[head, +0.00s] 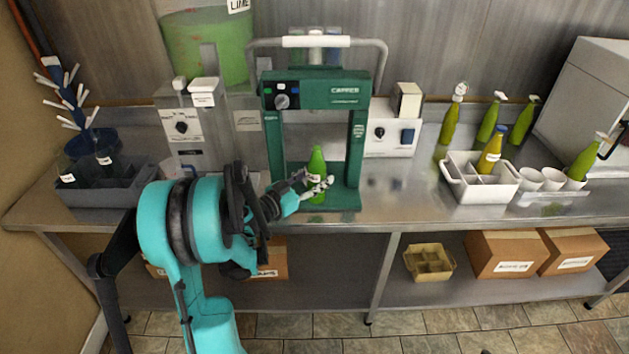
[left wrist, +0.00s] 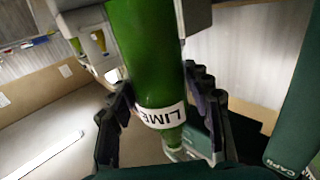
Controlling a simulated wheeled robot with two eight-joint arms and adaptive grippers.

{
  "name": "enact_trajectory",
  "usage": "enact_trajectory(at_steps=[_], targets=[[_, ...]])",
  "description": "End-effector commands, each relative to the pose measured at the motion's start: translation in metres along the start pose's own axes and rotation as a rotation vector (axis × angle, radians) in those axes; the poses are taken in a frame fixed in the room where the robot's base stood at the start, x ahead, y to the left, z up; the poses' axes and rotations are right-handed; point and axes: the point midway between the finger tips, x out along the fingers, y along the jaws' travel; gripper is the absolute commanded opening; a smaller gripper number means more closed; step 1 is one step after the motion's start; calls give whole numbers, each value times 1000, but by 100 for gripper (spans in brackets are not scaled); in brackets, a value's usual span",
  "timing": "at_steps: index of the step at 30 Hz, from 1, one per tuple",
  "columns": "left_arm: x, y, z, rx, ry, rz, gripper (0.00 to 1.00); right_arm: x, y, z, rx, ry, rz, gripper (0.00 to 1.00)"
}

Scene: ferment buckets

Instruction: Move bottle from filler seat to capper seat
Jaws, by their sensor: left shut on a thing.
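The green bottle (head: 317,162) is upright inside the frame of the green capper (head: 357,145), above its base plate. I cannot tell whether it rests on the capper seat, as the gripper hides its lower part. My left gripper (head: 318,186) is shut on the bottle. In the left wrist view the bottle (left wrist: 145,60), with a white LIME label, lies between the dark fingers of the left gripper (left wrist: 158,115). The filler (head: 183,128) stands left of the capper; its seat is mostly hidden by my arm. My right gripper is out of view.
A green LIME tank (head: 207,50) stands behind the filler. A grey crate (head: 100,190) and a blue rack (head: 75,105) are at the left. A white caddy (head: 480,188), several bottles and cups stand right.

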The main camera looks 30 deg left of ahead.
Motion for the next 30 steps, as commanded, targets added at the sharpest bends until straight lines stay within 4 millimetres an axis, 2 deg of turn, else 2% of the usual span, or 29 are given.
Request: enact_trajectory(at_steps=[13, 21, 30], targets=[[37, -40, 2, -1, 1, 0, 0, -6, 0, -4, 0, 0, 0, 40], [58, -63, 6, -1, 1, -1, 0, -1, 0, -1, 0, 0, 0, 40], [74, -81, 7, -1, 1, -1, 0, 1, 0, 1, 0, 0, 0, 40]])
